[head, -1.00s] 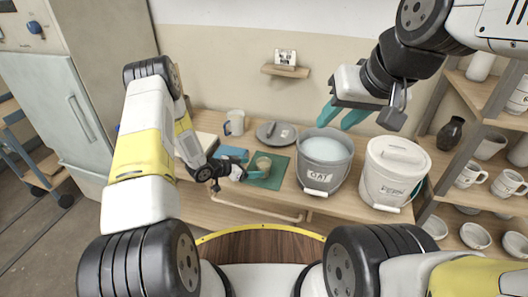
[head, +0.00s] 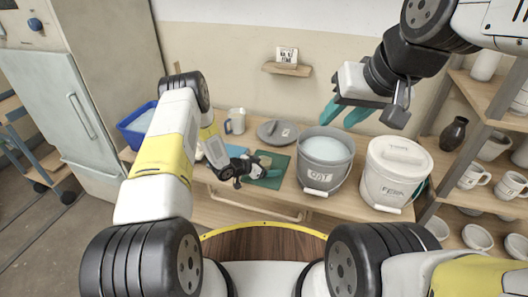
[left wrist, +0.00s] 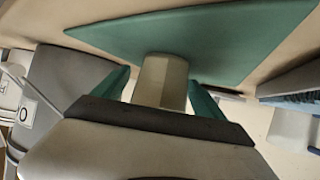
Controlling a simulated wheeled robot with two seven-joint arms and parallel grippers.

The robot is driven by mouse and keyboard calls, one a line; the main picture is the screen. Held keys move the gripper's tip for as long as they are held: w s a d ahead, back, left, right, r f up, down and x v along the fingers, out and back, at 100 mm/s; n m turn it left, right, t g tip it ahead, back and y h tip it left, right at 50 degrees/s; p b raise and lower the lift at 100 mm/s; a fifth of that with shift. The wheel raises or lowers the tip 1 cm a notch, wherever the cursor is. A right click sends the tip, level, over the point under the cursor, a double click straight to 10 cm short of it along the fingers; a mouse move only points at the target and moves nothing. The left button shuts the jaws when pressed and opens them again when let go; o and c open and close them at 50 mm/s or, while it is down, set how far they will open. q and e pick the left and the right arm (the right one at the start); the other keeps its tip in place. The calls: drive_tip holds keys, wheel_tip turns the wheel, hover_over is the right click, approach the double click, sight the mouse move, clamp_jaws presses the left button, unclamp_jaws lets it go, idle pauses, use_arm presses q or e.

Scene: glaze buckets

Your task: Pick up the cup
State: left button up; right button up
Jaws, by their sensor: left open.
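The cup is small and beige and stands on a green mat (head: 272,181) on the bench. In the head view the cup (head: 265,160) is partly hidden by my left gripper (head: 264,172). In the left wrist view the cup (left wrist: 160,82) sits between the two teal fingers of my left gripper (left wrist: 158,92), with the jaws open around it. I cannot tell whether either finger touches it. My right gripper (head: 345,112) hangs open and empty above the grey bucket.
A grey bucket (head: 325,175) and a lidded white bucket (head: 393,176) stand right of the mat. A mug (head: 236,121) and a grey plate (head: 276,132) lie behind. A blue tub (head: 136,127) is at the left. Shelves (head: 455,160) with pottery stand at the right.

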sight(266, 159)
use_arm(q)
drive_tip(key=c, duration=1.6)
drive_tip(key=shift+r, duration=0.15)
drive_tip(key=shift+r, duration=0.55)
wheel_tip(266, 159, up, 2)
drive_tip(key=shift+r, duration=0.15)
drive_tip(key=s+a+r, duration=0.1)
drive_tip(key=s+a, duration=0.3)
drive_tip(key=s, duration=1.1)
drive_tip(key=shift+s+r, duration=0.2)
drive_tip(key=shift+s, duration=0.1)
